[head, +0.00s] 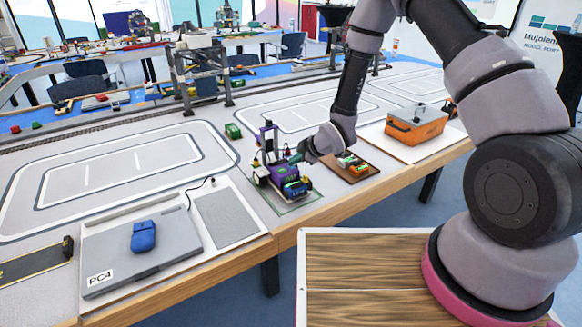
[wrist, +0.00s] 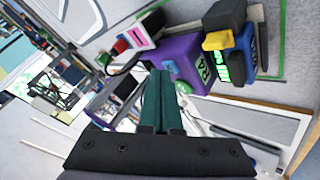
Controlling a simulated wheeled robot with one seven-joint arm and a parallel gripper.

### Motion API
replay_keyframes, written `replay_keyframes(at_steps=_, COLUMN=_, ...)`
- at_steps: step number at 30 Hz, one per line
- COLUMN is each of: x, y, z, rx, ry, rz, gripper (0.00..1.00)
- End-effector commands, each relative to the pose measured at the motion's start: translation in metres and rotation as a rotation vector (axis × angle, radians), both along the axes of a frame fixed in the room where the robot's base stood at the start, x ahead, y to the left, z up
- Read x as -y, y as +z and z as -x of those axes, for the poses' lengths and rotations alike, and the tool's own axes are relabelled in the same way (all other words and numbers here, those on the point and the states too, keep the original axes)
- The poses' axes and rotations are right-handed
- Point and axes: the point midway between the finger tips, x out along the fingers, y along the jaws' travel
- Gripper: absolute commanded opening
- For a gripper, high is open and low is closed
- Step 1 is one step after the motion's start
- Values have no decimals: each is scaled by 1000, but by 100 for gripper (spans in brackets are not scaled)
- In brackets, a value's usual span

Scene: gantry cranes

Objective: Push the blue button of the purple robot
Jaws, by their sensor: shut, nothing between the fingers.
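The purple robot (head: 281,174) stands on a green-edged mat at the front of the long table. It also shows in the wrist view (wrist: 190,58), with a yellow part and dark blue and black parts beside its purple body. My gripper (head: 295,158) reaches in from the right at the robot's upper side. In the wrist view my teal fingers (wrist: 160,76) are together and empty, pointing at the purple body. I cannot tell whether they touch it.
A wooden tray (head: 358,174) with small parts lies right of the robot, and an orange case (head: 415,128) stands beyond it. Gantry cranes (head: 200,72) stand behind.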

Motion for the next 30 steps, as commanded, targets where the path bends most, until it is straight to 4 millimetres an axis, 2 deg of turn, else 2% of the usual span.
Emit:
replay_keyframes(at_steps=10, x=0, y=-2, z=0, rx=0, ry=0, rz=0, gripper=0)
replay_keyframes(at_steps=21, x=0, y=15, z=0, rx=0, ry=0, rz=0, gripper=0)
replay_keyframes(at_steps=30, x=0, y=16, z=0, rx=0, ry=0, rz=0, gripper=0)
